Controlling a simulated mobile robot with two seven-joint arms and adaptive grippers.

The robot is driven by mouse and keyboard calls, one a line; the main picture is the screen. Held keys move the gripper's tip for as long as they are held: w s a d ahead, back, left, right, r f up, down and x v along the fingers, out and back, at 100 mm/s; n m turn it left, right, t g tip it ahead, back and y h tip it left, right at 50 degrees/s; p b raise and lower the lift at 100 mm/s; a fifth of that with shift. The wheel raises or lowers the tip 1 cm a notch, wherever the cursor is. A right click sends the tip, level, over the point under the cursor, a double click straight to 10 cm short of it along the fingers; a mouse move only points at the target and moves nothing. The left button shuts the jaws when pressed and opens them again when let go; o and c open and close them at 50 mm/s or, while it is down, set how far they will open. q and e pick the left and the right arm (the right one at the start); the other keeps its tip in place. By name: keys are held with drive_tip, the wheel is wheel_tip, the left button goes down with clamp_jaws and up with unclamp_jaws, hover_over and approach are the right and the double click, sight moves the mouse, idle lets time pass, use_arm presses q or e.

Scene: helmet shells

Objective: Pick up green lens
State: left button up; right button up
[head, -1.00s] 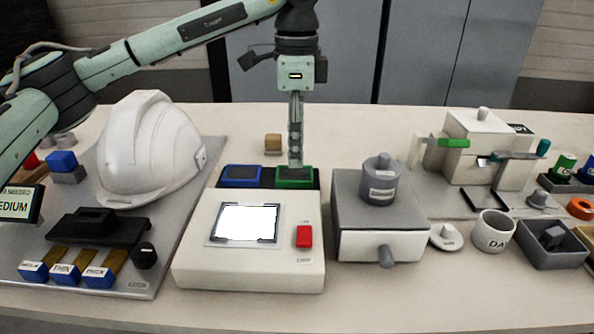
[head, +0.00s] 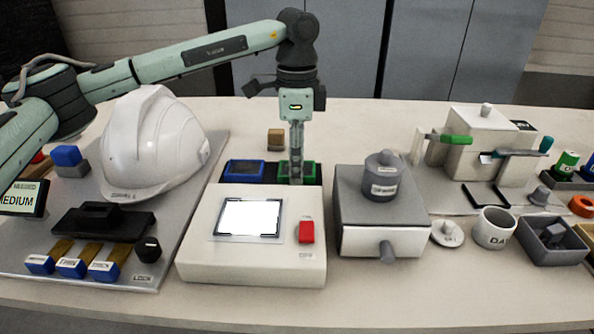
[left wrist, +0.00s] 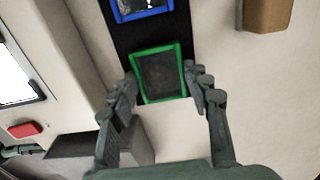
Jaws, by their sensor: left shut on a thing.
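The green lens (head: 309,170) is a dark square pane in a green frame, at the right end of a black holder behind the white light box. My left gripper (head: 296,180) reaches down over it from above and hides its middle in the head view. In the left wrist view the green lens (left wrist: 160,72) lies between the two fingers of my left gripper (left wrist: 161,88), one on each side. The gripper is shut on the lens, which still sits at the holder. My right gripper is not in view.
A blue-framed lens (head: 244,170) sits left of the green one. The white light box (head: 200,262) with a red switch (head: 306,232) is in front. A grey-topped drawer box (head: 350,210) stands close right, a wooden block (head: 275,139) behind, and a white helmet (head: 150,145) left.

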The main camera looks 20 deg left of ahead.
use_arm(q)
drive_tip(key=shift+c, duration=1.3)
drive_tip(key=shift+r, duration=0.15)
